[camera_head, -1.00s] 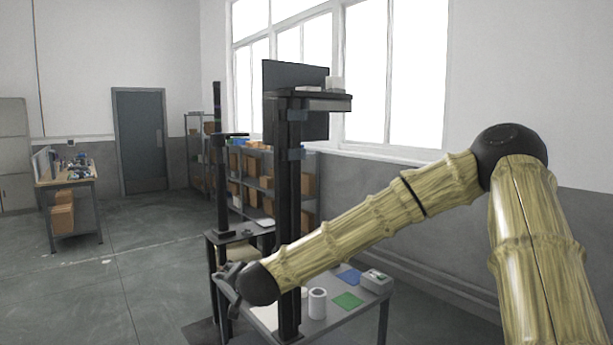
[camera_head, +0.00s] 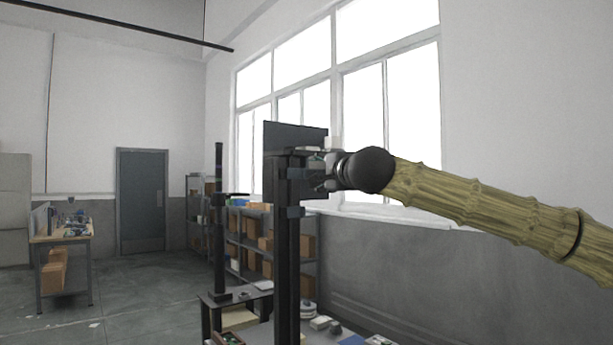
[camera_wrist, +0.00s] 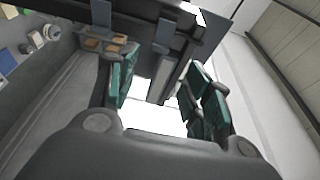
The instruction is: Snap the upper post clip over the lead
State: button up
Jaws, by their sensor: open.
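The black post (camera_head: 287,262) of the lift column stands upright in the middle of the head view. A blue-grey clip (camera_head: 295,212) wraps it, and the upper clip (camera_head: 297,173) sits higher, just below the top shelf. My gripper (camera_head: 324,172) is at the upper clip's height, just right of the post; contact cannot be told. Two blue-grey pieces, probably the clips, show on the dark post beyond the fingers (camera_wrist: 101,13) (camera_wrist: 165,33). I cannot make out the lead.
A dark panel (camera_head: 270,150) stands behind the post. A second, shorter black column (camera_head: 219,250) is to the left. A low table (camera_head: 375,335) with small items lies below. Shelves with boxes (camera_head: 307,246) stand behind. Open floor is at left.

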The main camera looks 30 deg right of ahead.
aim_at(306, 173)
jog(key=p+x, duration=0.2)
jog(key=x, duration=0.8)
jog(key=c, duration=1)
jog(key=shift+p, duration=0.35)
